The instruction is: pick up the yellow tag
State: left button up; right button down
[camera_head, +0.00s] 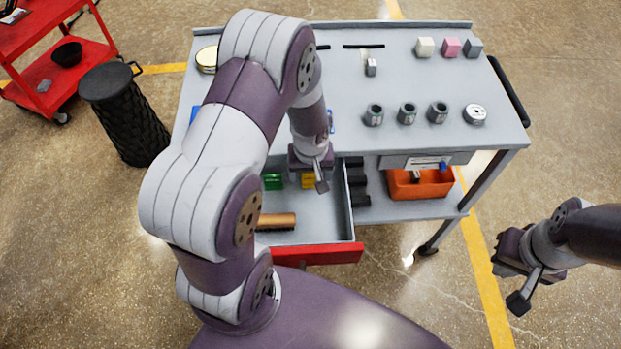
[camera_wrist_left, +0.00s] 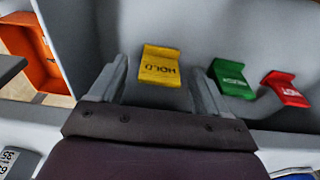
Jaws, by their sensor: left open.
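The yellow tag (camera_wrist_left: 160,66), marked HOLD, is in the open drawer (camera_head: 318,225) beneath the cart top. In the left wrist view it lies between the two fingers of my left gripper (camera_wrist_left: 159,72), apart from both. In the head view my left arm partly covers the yellow tag (camera_head: 308,182), and my left gripper (camera_head: 309,172) points down into the drawer's back part. My left gripper is open and empty.
A green tag (camera_wrist_left: 230,78) and a red tag (camera_wrist_left: 286,90) sit right of the yellow one in the wrist view. A wooden-handled brush (camera_head: 277,220) lies in the drawer. An orange bin (camera_head: 420,184) is on the lower shelf. Several small parts stand on the cart top (camera_head: 350,90).

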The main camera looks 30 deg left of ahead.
pick_arm(q)
jog(key=shift+w+f, duration=0.1)
jog(key=shift+f, duration=0.05)
jog(key=c, duration=1.1)
